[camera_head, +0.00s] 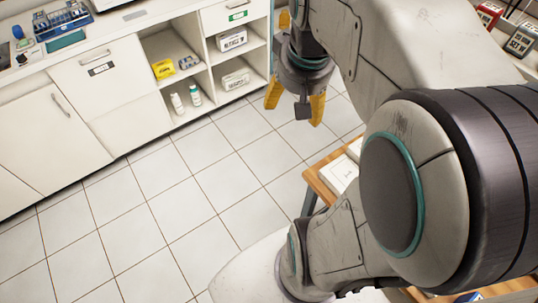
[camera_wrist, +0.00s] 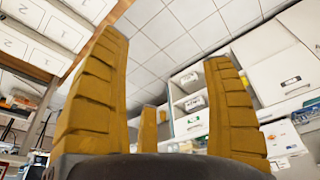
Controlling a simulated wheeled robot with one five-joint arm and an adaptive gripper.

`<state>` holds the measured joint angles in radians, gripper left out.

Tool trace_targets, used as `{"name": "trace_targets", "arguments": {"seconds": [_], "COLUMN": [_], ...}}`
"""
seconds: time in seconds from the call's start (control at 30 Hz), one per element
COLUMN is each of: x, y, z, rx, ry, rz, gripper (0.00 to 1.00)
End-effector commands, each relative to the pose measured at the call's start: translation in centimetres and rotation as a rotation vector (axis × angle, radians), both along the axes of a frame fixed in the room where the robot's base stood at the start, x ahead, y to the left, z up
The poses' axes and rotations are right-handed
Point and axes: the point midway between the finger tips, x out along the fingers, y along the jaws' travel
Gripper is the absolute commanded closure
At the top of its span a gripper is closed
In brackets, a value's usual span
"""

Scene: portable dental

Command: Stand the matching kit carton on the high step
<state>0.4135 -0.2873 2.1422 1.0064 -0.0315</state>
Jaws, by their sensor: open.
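My gripper (camera_head: 296,103) hangs in front of the open cabinet shelves, with its yellow fingers spread and nothing between them. In the wrist view the open gripper (camera_wrist: 166,55) is also empty. Candidate cartons are a red-topped carton (camera_head: 488,14) and a dark carton with a white label (camera_head: 521,42) at the far upper right, and white cartons (camera_head: 232,39) and (camera_head: 236,79) on the shelves. I cannot tell which one matches. A wooden stand (camera_head: 325,188) with a white marked panel (camera_head: 342,172) is partly hidden behind my arm. I cannot tell which surface is the high step.
The shelves also hold a yellow box (camera_head: 163,69) and two small bottles (camera_head: 178,103), (camera_head: 195,95). A blue rack (camera_head: 62,20) stands on the left counter. Tiled floor (camera_head: 150,215) is clear in front of the cabinets. White numbered panels (camera_wrist: 50,22) show upper left in the wrist view.

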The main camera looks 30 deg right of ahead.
Motion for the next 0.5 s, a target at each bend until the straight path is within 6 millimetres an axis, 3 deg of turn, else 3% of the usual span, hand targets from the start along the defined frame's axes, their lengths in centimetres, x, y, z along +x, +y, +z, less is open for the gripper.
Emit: {"name": "trace_targets", "arguments": {"seconds": [0.03, 0.2, 0.33, 0.5], "x": [-0.8, -3.6, -5.2, -6.3], "y": [2.3, 7.3, 9.3, 10.5], "z": [-0.3, -1.8, -2.8, -3.6], "rx": [-0.006, -0.011, -0.012, -0.011], "ry": [-0.017, -0.058, -0.078, -0.093], "rz": [0.069, 0.236, 0.319, 0.374], "gripper": [0.25, 0.25, 0.25, 0.25]}}
